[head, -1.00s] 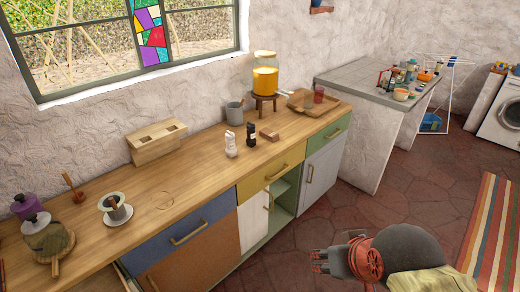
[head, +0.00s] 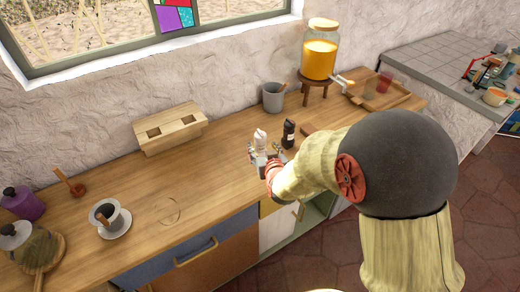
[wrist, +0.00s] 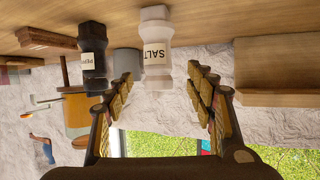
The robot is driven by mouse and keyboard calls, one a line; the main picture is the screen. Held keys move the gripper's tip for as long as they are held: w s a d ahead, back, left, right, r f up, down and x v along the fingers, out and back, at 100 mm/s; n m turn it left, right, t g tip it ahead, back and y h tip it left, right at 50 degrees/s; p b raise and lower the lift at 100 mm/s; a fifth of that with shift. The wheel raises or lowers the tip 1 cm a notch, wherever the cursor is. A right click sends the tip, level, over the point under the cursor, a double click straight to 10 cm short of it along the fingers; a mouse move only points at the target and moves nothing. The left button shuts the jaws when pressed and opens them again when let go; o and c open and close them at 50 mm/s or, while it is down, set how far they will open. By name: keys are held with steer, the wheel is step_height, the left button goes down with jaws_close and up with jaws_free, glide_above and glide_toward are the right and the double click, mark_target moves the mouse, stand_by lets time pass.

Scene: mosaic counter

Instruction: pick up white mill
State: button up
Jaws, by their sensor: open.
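The white mill (head: 260,140) stands upright on the wooden counter. In the wrist view the white mill (wrist: 157,50) appears upside down with a "SALT" label, ahead of and between the fingers. My gripper (head: 262,158) is at the mill's near side, with its fingers spread. In the wrist view my gripper (wrist: 160,100) is open, with nothing held. The head view does not show clearly whether a finger touches the mill. The black mill (head: 289,133) stands just right of the white one. It also shows in the wrist view (wrist: 93,55), beyond the left finger.
A grey mug (head: 273,98) and a juice dispenser on a stand (head: 319,60) are behind the mills. A wooden block (head: 308,130) lies right of the black mill. A slotted wooden box (head: 170,130) stands at the left. The counter between box and mills is clear.

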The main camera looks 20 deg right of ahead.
mark_target(261, 144)
steer(key=x, duration=0.2)
steer(key=b+x, duration=0.1)
steer(key=x, duration=0.1)
steer(key=b+x, duration=0.1)
steer(key=x, duration=0.1)
steer(key=shift+d+f, duration=0.2)
steer(key=shift+f, duration=0.2)
steer(key=shift+w, duration=0.35)
steer(key=shift+c, duration=0.6)
steer(key=c, duration=1.3)
steer(key=shift+r, duration=0.15)
